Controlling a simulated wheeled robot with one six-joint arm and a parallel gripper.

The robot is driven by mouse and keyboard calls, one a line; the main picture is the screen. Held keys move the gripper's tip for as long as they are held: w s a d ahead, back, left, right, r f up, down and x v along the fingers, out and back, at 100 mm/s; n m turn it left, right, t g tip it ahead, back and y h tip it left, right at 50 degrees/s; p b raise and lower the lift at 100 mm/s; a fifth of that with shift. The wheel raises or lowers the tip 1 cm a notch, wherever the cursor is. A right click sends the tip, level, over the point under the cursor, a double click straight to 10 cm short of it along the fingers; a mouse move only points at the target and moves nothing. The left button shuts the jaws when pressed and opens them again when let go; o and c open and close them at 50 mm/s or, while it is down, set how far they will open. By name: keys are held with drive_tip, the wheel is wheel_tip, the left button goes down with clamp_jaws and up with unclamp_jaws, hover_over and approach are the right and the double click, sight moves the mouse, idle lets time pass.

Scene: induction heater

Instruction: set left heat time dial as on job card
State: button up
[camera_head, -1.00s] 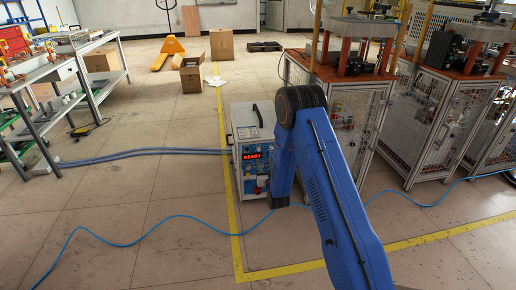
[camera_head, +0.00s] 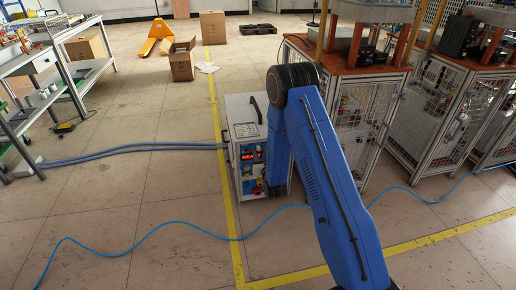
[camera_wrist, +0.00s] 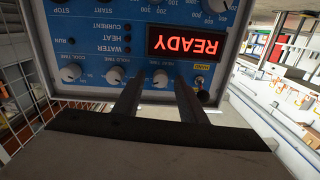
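The induction heater (camera_head: 240,110) is a white box with a blue control panel, partly hidden by my arm in the head view. In the wrist view the panel (camera_wrist: 92,50) appears upside down, with a red READY display (camera_wrist: 185,43). A pale heat time dial (camera_wrist: 160,77) sits between the tips of my gripper (camera_wrist: 158,82). The fingers are apart on both sides of it; I cannot tell whether they touch it. The hold time dial (camera_wrist: 115,75) is beside the other finger, and the cool time dial (camera_wrist: 70,72) is farther left. No job card is readable.
A toggle switch (camera_wrist: 202,90) is close beside one finger. A caged machine (camera_head: 345,125) stands right of the heater. Blue hoses (camera_head: 140,148) and a blue cable (camera_head: 170,224) cross the floor. The floor at front left is otherwise clear.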

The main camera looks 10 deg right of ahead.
drive_tip(key=shift+w, duration=0.15)
clamp_jaws()
idle(0.4)
drive_tip(key=n, duration=0.4)
drive_tip(key=shift+n, duration=0.3)
drive_tip(key=shift+a+n, duration=0.1)
drive_tip(key=shift+n, duration=1.8)
